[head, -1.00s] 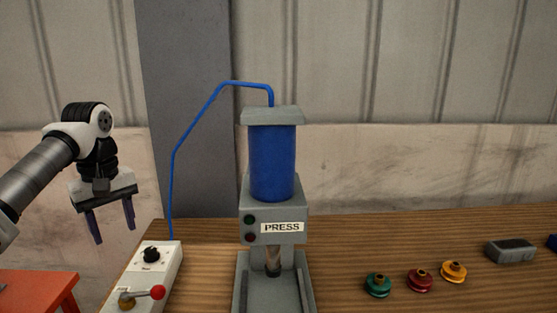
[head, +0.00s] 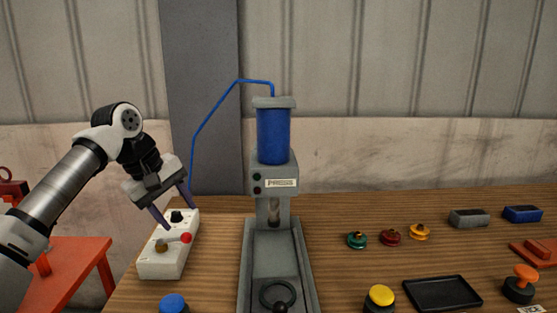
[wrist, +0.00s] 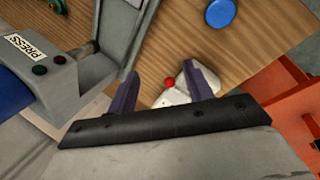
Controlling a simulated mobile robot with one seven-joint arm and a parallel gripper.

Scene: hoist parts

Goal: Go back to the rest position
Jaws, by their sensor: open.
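My gripper (head: 176,206) is at the left in the head view, tilted, with its two purple fingers apart and nothing between them. It hangs over or just in front of a white control box (head: 160,264) with a black knob and a red-tipped lever; I cannot tell the exact gap. In the wrist view my gripper (wrist: 165,84) is also open, and part of the white box (wrist: 172,98) with its red ball shows between and behind the fingers.
A grey press (head: 274,184) with a blue cylinder stands right of my gripper. A blue button (head: 173,304), a yellow button (head: 381,297), a black tray (head: 442,293) and several coloured pulleys lie on the wooden table. An orange-red stand (head: 75,262) is at the left.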

